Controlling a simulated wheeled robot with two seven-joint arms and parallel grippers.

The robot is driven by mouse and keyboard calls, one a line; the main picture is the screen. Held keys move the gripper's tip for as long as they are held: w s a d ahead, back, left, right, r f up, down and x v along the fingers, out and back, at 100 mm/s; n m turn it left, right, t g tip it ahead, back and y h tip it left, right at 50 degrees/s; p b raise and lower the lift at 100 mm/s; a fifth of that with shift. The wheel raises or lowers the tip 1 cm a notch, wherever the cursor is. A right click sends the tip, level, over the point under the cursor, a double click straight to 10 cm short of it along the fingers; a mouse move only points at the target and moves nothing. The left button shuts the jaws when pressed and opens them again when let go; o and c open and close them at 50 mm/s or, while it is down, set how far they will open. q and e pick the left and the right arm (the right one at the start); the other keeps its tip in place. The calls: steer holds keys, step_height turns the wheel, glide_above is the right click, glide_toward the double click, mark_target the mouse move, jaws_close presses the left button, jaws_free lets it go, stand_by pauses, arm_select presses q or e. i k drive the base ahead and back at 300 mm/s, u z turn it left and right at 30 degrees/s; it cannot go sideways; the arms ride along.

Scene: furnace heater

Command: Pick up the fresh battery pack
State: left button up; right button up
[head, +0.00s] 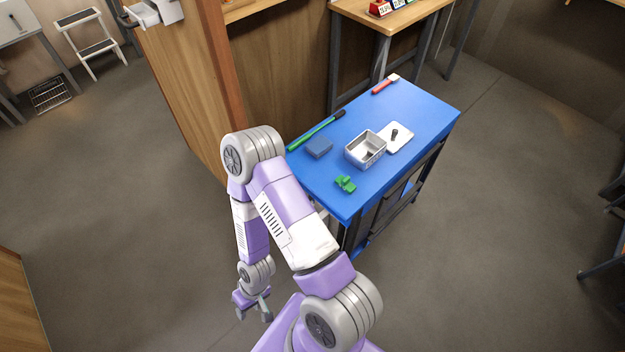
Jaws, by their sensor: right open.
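A blue-topped table (428,110) stands right of centre. On it is an open metal box (354,150) with a small dark thing inside. A white lid or plate (402,143) beside it carries a small dark cylinder (394,133). A blue-grey block (319,147) and a green clip-like piece (345,184) lie nearby. I cannot tell which of these is the fresh battery pack. My right gripper (255,315) is open and empty, low over the floor, left of and well apart from the table. My left gripper is not in view.
A green tool with a dark end (316,131) and a red-handled tool (386,84) lie on the table's far side. A wooden partition (185,90) stands behind my arm. A wooden bench (390,15) is at the back.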

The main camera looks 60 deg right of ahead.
mark_target(345, 182)
steer(key=u, duration=0.05)
steer(key=i, duration=1.05)
steer(key=z, duration=1.7)
